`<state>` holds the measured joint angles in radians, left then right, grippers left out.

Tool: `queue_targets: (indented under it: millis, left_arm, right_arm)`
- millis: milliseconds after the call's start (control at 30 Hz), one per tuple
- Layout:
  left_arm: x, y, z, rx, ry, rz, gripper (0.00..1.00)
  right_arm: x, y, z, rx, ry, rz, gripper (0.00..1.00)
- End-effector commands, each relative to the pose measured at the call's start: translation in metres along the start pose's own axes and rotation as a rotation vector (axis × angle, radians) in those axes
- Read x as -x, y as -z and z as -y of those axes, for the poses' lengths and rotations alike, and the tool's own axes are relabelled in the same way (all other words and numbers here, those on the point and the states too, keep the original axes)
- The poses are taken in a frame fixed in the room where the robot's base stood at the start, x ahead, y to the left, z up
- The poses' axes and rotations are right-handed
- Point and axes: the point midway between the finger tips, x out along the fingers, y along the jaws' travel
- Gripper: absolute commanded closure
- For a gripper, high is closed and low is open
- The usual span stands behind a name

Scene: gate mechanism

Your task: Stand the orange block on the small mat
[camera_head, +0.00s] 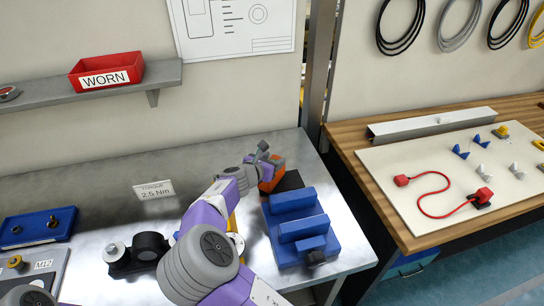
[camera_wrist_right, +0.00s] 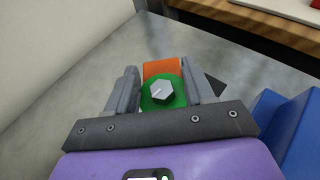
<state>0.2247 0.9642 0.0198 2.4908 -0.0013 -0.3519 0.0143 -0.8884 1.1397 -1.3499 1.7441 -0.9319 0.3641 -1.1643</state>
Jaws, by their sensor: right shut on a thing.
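The orange block (camera_head: 268,184) is in my right gripper (camera_head: 262,163), over the back of the steel bench. In the right wrist view the fingers (camera_wrist_right: 160,82) stand on either side of a green face with a grey hex bolt head (camera_wrist_right: 161,91), and the orange block (camera_wrist_right: 161,67) shows just beyond it. The small dark mat (camera_head: 291,181) lies beside the block on its right. A dark corner of it shows past the right finger (camera_wrist_right: 215,86). The block's underside is hidden, so I cannot tell whether it touches the mat.
A blue vise-like fixture (camera_head: 299,229) stands just in front of the mat. A black round part (camera_head: 149,246) and a blue tray (camera_head: 38,228) are to the left. A red bin (camera_head: 106,72) sits on the shelf. The bench's back middle is clear.

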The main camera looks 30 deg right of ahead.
Motion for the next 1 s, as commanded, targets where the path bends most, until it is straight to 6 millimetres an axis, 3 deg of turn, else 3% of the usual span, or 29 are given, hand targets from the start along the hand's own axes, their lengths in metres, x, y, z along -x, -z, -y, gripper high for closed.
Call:
queue_targets:
  millis: [467, 500, 600, 667, 1000]
  left_arm:
    - [-0.0062, 0.0003, 0.0023, 0.000, 0.000, 0.000, 0.38]
    - [-0.0060, 0.0003, 0.0023, 0.000, 0.000, 0.000, 0.38]
    - [-0.0056, 0.0002, 0.0021, 0.000, 0.000, 0.000, 0.38]
    - [-0.0056, 0.0003, 0.0021, 0.000, 0.000, 0.000, 0.38]
    - [-0.0028, 0.0001, 0.0011, 0.000, 0.000, 0.000, 0.38]
  right_arm:
    - [-0.0048, 0.0096, 0.0001, -0.002, 0.001, 0.005, 1.00]
    - [-0.0052, 0.0122, 0.0003, -0.001, 0.001, 0.000, 0.44]
    - [-0.0050, 0.0118, 0.0003, -0.001, 0.001, 0.000, 0.29]
    - [-0.0050, 0.0117, 0.0003, -0.001, 0.001, 0.000, 0.22]
    - [-0.0033, 0.0075, 0.0002, -0.002, 0.000, 0.001, 0.22]
